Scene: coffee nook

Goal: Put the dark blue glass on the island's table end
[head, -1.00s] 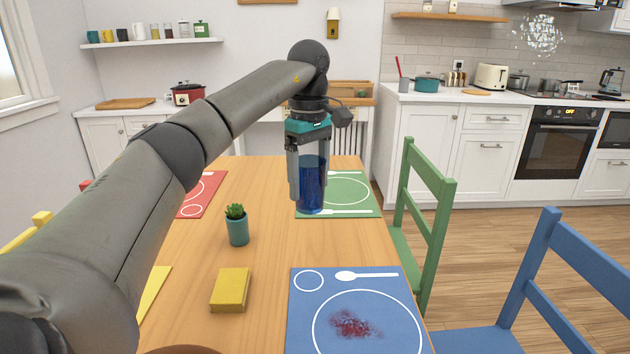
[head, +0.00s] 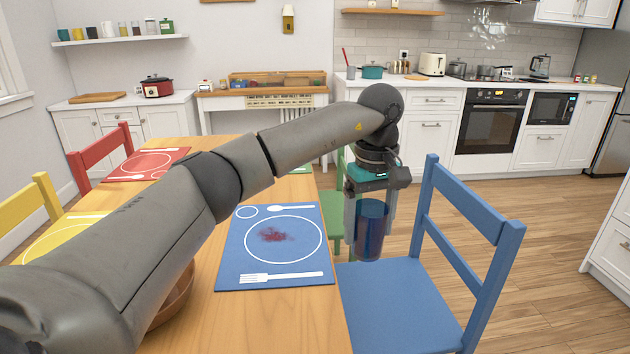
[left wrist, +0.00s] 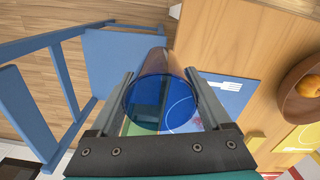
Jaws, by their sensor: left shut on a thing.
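The dark blue glass (head: 370,228) is a see-through tumbler, held upright in my left gripper (head: 368,240). In the head view it is in the air to the right of the table edge, above the left part of the blue chair's seat. In the left wrist view the glass (left wrist: 160,95) sits between both fingers, which are shut on its sides. My right gripper is in no view. The wooden table (head: 305,310) fills the lower left of the head view. I cannot pick out the island's table end in these views.
A blue chair (head: 400,300) stands right beside the table, near the held glass. A blue placemat (head: 235,265) with a red stain lies on the table. A brown bowl (head: 178,300) is partly behind my arm. Open floor (head: 560,260) lies to the right.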

